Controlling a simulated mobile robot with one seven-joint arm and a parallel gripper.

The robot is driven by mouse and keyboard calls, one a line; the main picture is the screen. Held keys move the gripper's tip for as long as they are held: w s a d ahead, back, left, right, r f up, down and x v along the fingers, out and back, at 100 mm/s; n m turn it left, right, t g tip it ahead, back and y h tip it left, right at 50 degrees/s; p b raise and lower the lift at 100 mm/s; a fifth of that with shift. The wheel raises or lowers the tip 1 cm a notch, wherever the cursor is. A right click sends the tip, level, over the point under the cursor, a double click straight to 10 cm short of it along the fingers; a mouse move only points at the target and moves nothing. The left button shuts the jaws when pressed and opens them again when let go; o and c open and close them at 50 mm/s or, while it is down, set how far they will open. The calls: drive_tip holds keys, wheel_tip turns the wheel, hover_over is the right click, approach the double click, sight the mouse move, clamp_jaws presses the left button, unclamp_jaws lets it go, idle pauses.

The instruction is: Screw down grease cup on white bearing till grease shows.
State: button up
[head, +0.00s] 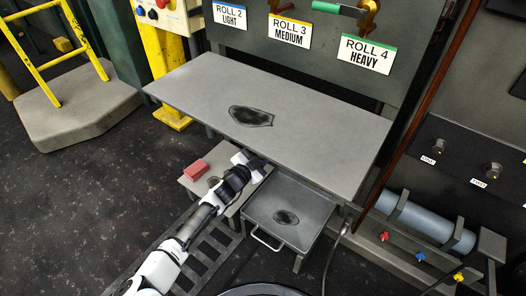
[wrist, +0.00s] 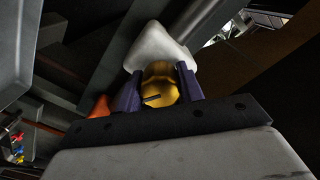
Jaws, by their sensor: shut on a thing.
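My gripper (wrist: 159,88) shows in the wrist view with its two dark blue fingers shut on the grease cup (wrist: 160,80), one on each side. The cup is brass-coloured and faceted, with a short dark mark or slot on its near face. The white bearing (wrist: 160,45) is right behind the cup. Whether grease shows cannot be told.
The grey table (head: 200,85) overhangs my gripper. A red block (head: 196,169) lies on a low stand to the left, and a grey tray (head: 262,212) stands to the right. An orange part (wrist: 97,106) sits left of the fingers in the wrist view.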

idle(0.4)
drive_tip(key=o, duration=1)
